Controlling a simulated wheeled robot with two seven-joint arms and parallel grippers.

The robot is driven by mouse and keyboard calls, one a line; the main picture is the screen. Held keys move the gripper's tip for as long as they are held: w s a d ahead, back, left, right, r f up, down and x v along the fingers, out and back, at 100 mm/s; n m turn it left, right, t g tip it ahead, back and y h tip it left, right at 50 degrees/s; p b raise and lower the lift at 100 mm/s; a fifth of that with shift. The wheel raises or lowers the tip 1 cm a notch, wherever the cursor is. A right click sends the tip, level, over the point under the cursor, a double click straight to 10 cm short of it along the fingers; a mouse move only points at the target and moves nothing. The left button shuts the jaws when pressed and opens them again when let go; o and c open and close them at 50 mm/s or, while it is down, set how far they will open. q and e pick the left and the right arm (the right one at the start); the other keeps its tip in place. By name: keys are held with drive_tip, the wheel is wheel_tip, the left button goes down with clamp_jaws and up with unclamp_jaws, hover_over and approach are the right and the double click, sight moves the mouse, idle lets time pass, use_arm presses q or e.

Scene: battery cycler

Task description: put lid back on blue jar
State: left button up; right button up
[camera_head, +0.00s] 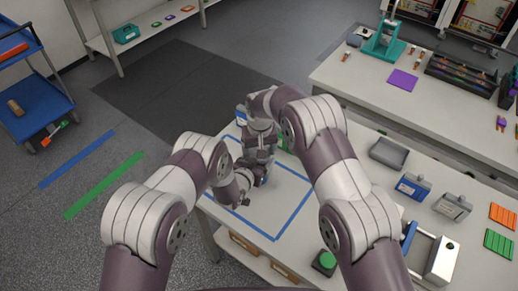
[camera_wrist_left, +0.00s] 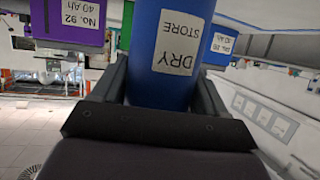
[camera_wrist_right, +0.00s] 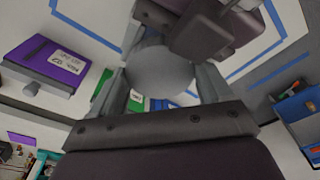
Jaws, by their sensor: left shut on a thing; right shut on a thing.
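The blue jar (camera_wrist_left: 172,85), labelled "DRY STORE", stands between the fingers of my left gripper (camera_wrist_left: 162,75), which is shut on it. The label appears upside down in the left wrist view. My right gripper (camera_wrist_right: 165,80) is shut on a round grey lid (camera_wrist_right: 160,72). In the right wrist view my left gripper shows just beyond the lid. In the head view both grippers are close together over the blue-taped square, the right one above the left. The jar is mostly hidden there, and I cannot tell whether the lid touches its rim.
Blue tape (camera_head: 276,239) marks a square on the white table. A grey tray (camera_head: 388,153), blue and grey units, and a green button (camera_head: 325,260) lie to the right.

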use_arm(q)
drive_tip(key=shift+w+d, duration=0.1)
drive_tip(key=shift+w, duration=0.05)
use_arm(e)
drive_tip(key=shift+a+r, duration=0.1)
drive_tip(key=shift+r, duration=0.2)
idle(0.6)
use_arm(q)
drive_tip(key=shift+r, duration=0.1)
use_arm(e)
drive_tip(key=shift+f, duration=0.6)
use_arm(q)
drive_tip(key=shift+d+r, duration=0.15)
use_arm(e)
drive_tip(key=shift+d+f, duration=0.2)
drive_tip(key=shift+f, duration=0.15)
idle(0.3)
use_arm(q)
drive_tip(key=shift+w, duration=0.1)
use_arm(e)
drive_tip(key=shift+s+a+r, duration=0.15)
drive_tip(key=shift+a+r, duration=0.05)
drive_tip(key=shift+r, duration=0.35)
use_arm(q)
drive_tip(key=shift+a, duration=0.2)
use_arm(e)
drive_tip(key=shift+r, duration=0.45)
